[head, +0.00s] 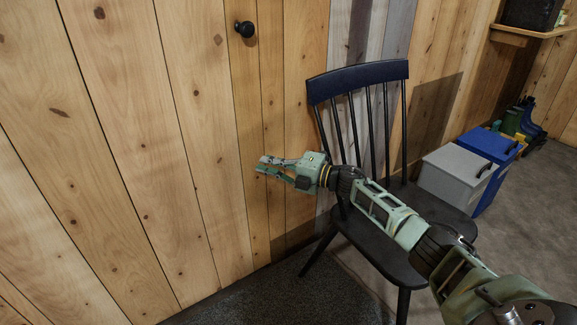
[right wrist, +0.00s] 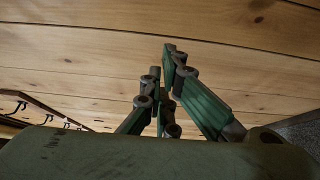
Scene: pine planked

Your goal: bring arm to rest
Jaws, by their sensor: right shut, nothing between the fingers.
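My right arm (head: 395,220) comes in from the lower right of the head view and reaches toward the pine plank wall. My right gripper (head: 262,168) is shut and empty, pointing left in front of the wall. In the right wrist view its green fingers (right wrist: 168,75) come together with nothing held between them, and pine planks fill the background. My left gripper is not in view.
A dark spindle-back chair (head: 357,75) stands behind and below my right arm. A grey box (head: 455,172) and a blue box (head: 490,150) stand on the floor at right. A black knob (head: 245,29) sticks out of the planks. A shelf (head: 530,33) hangs upper right.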

